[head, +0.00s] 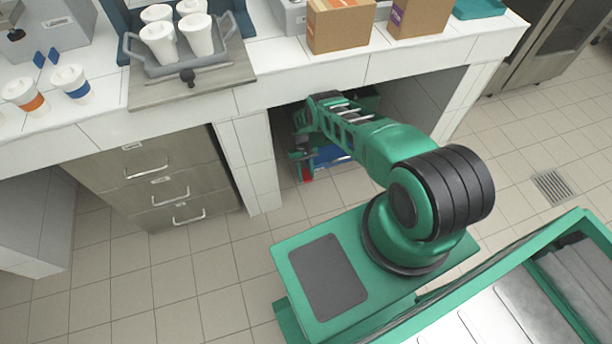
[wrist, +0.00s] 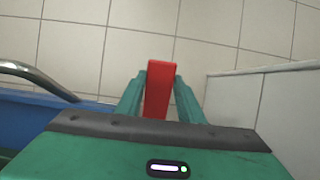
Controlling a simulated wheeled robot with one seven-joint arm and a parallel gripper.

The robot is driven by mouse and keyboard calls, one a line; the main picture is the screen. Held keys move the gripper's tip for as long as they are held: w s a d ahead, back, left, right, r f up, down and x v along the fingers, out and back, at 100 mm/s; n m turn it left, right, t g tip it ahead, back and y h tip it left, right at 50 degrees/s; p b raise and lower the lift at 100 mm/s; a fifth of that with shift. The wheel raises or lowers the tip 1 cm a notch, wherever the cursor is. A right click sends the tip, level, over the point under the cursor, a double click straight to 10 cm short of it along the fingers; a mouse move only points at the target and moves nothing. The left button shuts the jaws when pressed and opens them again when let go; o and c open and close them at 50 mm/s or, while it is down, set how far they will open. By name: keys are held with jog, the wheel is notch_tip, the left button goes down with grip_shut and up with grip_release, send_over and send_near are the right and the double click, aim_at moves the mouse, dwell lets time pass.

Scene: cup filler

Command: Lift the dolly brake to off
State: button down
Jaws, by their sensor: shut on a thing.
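The red dolly brake (wrist: 158,90) shows in the middle of the wrist view as a red bar between my two green fingers. My gripper (wrist: 160,92) is shut on it, with one finger on each side. In the head view a small red spot, the brake (head: 308,180), shows under the counter below my arm's end. The blue dolly (head: 332,157) sits there in the open bay, mostly hidden by my arm. A blue surface (wrist: 25,122) also shows at the left of the wrist view. Whether the brake is up or down I cannot tell.
A curved metal bar (wrist: 38,78) is at the left in the wrist view, and a white wall panel (wrist: 262,95) is close on the right. The counter (head: 300,95) overhangs my arm. Metal drawers (head: 165,185) stand left of the bay. Tiled floor lies clear in front.

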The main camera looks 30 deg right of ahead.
jog(key=shift+w+r, duration=0.2)
jog(key=shift+w, duration=0.4)
jog(key=c, duration=1.2)
grip_release()
jog(key=shift+s, duration=0.1)
jog(key=shift+s+f, duration=0.1)
jog(key=shift+s, duration=0.05)
jog(key=shift+s+f, duration=0.1)
jog(key=shift+s, duration=0.1)
